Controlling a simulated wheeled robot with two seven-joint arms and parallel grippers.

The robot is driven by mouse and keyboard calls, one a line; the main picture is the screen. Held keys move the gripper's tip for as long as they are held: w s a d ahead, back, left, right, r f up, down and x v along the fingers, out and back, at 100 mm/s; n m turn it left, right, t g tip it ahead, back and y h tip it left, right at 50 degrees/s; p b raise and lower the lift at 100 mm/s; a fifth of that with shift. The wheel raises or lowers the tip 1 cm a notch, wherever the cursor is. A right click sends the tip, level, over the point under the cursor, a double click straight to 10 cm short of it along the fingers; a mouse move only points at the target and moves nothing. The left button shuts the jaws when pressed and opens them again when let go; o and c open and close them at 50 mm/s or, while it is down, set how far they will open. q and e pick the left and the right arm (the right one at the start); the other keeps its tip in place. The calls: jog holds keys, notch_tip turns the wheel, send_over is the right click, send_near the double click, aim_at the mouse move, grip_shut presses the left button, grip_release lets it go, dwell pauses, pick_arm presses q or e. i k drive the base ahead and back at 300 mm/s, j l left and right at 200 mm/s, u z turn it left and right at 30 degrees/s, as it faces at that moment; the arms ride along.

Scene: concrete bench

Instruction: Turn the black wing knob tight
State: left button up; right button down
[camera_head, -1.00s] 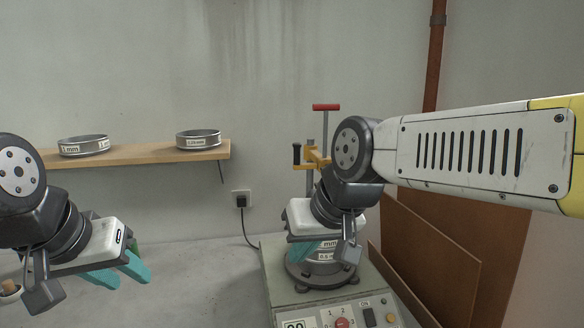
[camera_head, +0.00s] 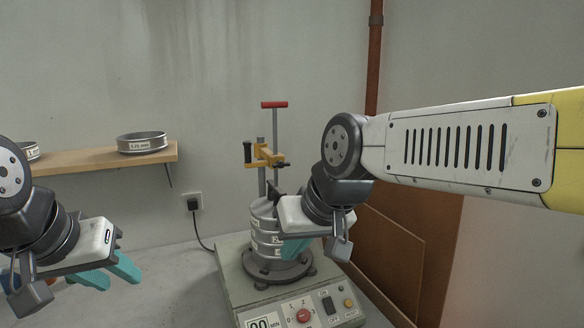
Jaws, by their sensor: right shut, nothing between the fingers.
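The sieve shaker (camera_head: 232,284) stands on the bench with a stack of metal sieves (camera_head: 262,238) on it. Above the stack is a yellow clamp (camera_head: 264,156) on upright rods. A black upright piece (camera_head: 247,153) at the clamp's left end looks like the wing knob; a smaller black part (camera_head: 283,164) shows at its right end. I cannot tell for sure which is the knob. My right gripper (camera_head: 297,249) is shut and empty, in front of the stack's right side and below the clamp. My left gripper (camera_head: 108,277) is open and empty at far left, away from the shaker.
A red T-handle (camera_head: 274,105) tops a rod above the clamp. A wooden shelf (camera_head: 90,160) on the left wall holds metal sieves (camera_head: 142,142). A socket (camera_head: 192,202) with a cable is behind. Brown boards (camera_head: 385,255) lean at right, behind my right arm.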

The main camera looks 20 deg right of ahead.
aim_at(280, 164)
jog(key=z, duration=0.6)
jog(key=j+z, duration=0.15)
jog(key=z, duration=0.25)
jog(key=k+j+z, duration=0.15)
jog(key=z, duration=0.25)
jog(key=k+j+z, duration=0.1)
jog(key=z, duration=0.3)
